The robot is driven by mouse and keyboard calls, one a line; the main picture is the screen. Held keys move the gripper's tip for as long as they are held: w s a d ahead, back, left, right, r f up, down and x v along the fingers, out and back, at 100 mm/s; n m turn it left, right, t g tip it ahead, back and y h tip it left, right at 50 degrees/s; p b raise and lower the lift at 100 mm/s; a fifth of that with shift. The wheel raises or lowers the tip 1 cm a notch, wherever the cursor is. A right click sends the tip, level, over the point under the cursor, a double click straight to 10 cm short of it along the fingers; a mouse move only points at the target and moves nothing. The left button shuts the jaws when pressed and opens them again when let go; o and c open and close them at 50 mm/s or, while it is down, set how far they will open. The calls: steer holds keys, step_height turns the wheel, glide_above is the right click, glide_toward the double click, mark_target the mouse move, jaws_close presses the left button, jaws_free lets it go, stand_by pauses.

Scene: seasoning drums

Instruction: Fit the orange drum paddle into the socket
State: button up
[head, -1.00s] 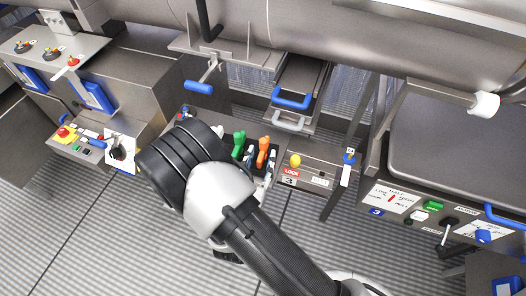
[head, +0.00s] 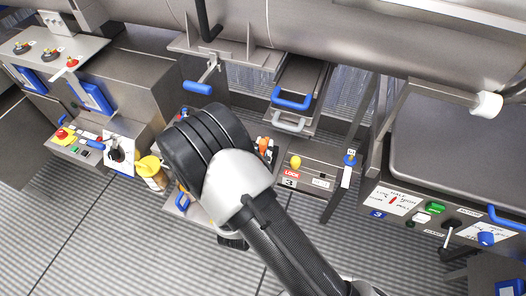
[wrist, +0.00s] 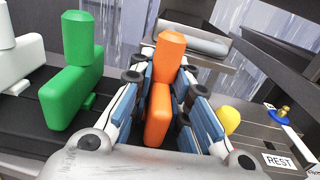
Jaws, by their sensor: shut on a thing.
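The orange drum paddle (wrist: 158,115) stands between the blue-padded fingers of my gripper (wrist: 161,88) in the wrist view, and the gripper is shut on it. Its top post rises above the fingers. Only a small part of the orange paddle (head: 264,144) shows in the head view, just right of my wrist. A green paddle (wrist: 75,75) stands to the left on a dark strip, apart from my gripper, with a white paddle (wrist: 22,65) beyond it. My arm hides both in the head view. I cannot make out the socket in either view.
A yellow knob (head: 295,161) stands on the LOCK panel right of my gripper; it also shows in the wrist view (wrist: 230,120). A yellow-topped jar (head: 152,172) is left of my wrist. A blue handle (head: 292,99) and a blue crank grip (head: 198,87) are behind.

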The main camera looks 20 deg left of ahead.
jaws_close()
